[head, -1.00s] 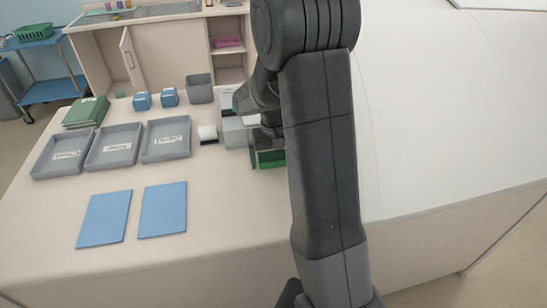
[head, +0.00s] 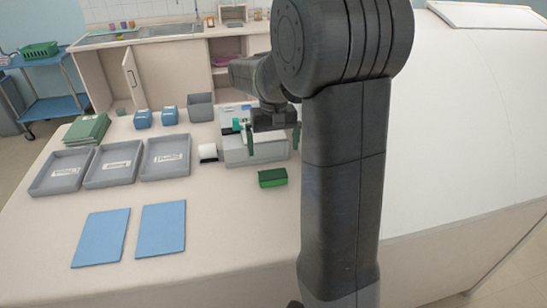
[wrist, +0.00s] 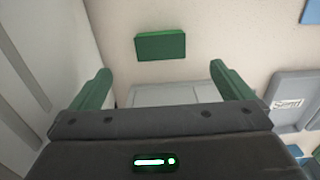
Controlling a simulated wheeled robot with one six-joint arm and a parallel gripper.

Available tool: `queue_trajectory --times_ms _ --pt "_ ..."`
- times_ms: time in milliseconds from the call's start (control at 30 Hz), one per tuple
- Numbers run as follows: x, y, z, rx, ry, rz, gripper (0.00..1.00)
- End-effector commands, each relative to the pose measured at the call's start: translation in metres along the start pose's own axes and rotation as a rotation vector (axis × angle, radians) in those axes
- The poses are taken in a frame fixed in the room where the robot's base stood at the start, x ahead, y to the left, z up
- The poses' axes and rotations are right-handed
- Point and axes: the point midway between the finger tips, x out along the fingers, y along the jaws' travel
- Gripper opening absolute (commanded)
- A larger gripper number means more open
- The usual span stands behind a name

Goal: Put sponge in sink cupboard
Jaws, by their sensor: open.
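The sponge, a dark green block with a brighter green lower part (head: 272,178), lies on the table just in front of a grey-white box. In the wrist view the sponge (wrist: 160,46) lies beyond the fingertips, apart from them. My gripper (head: 273,143) is open and empty, above the grey-white box and behind the sponge in the head view; its green fingers also show in the wrist view (wrist: 160,75). The sink cupboard (head: 130,78) stands at the back left under the sink counter, with its door ajar.
Three grey labelled trays (head: 114,168), two blue mats (head: 161,229), a green stack (head: 88,129), small blue boxes (head: 143,118) and a grey bin (head: 200,107) are on the table. The sink (head: 175,30) is behind. The table's front middle is clear.

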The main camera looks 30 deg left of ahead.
Motion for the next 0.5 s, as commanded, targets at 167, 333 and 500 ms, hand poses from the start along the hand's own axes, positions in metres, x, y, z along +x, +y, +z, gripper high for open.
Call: queue_trajectory --times_ms 167,333,500 --pt "-0.007 0.001 -0.007 0.001 0.003 0.000 1.00" --pt "-0.011 0.002 -0.009 0.001 -0.002 0.000 1.00" --pt "0.018 0.002 -0.008 0.000 -0.006 0.001 1.00"
